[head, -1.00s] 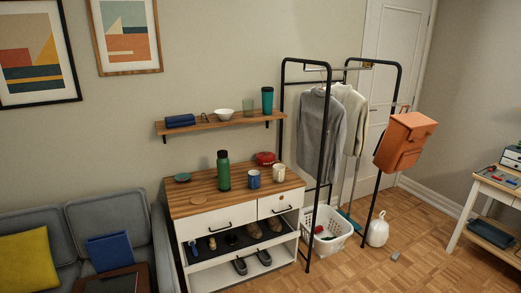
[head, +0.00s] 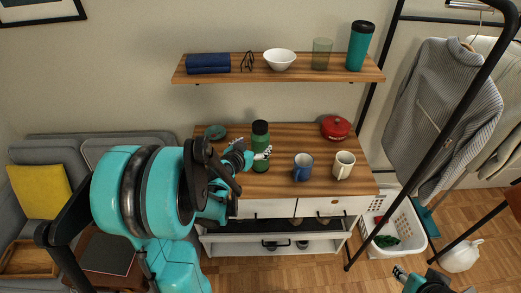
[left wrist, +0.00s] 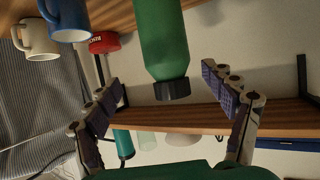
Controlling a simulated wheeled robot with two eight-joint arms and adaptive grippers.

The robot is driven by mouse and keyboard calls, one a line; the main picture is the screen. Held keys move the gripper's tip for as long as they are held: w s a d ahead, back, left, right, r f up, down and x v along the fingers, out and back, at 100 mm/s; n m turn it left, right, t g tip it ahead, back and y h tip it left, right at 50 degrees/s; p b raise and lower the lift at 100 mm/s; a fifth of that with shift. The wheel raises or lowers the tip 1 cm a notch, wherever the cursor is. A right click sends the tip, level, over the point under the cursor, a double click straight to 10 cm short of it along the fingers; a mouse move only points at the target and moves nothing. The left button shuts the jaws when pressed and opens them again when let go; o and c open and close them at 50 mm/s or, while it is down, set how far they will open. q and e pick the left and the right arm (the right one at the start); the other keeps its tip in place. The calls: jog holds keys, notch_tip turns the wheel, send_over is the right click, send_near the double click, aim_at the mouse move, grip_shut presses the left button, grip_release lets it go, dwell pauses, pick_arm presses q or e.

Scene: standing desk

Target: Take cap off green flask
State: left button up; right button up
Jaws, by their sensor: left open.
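The green flask (head: 261,165) stands upright on the wooden cabinet top (head: 290,190). Its black cap (head: 260,127) is on it. In the left wrist view, which is upside down, the green flask (left wrist: 160,35) hangs from the top edge with its black cap (left wrist: 172,90) pointing down. My left gripper (head: 262,153) is open beside the flask's upper part. In the left wrist view, the fingers of my left gripper (left wrist: 160,82) are spread to either side of the cap, apart from it. My right gripper (head: 428,280) shows only partly at the bottom edge.
A blue mug (head: 302,167), a cream mug (head: 343,165) and a red lidded pot (head: 336,127) stand right of the flask. A green dish (head: 215,131) lies to the left. A shelf (head: 220,76) above holds a teal tumbler (head: 361,46), a glass and a white bowl.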

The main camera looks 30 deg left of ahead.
aim_at(255, 139)
pick_arm(q)
jog(key=shift+w+a+f+y+b, duration=0.15)
jog(key=shift+w+a+f, duration=0.05)
jog(key=shift+w+a, duration=0.4)
jog(key=shift+w+a+f+y+b, duration=0.15)
jog(key=shift+w+a+f, duration=0.05)
jog(key=shift+w+a, duration=0.3)
jog(key=shift+w+f, duration=0.1)
jog(key=shift+w, duration=0.25)
jog(key=x, duration=0.1)
jog(key=b+x, duration=0.1)
jog(key=x, duration=0.1)
jog(key=d+b+x, duration=0.1)
jog(key=x, duration=0.1)
jog(key=shift+w+a+f, duration=0.1)
jog(key=shift+w, duration=0.2)
jog(key=shift+s, duration=0.1)
jog(key=shift+c, duration=0.9)
grip_shut()
pick_arm(e)
jog(key=shift+w+f, duration=0.2)
jog(key=shift+f, duration=0.45)
jog(key=shift+w+f, duration=0.15)
jog(key=shift+f, duration=0.45)
pick_arm(q)
jog(key=shift+r, duration=0.2)
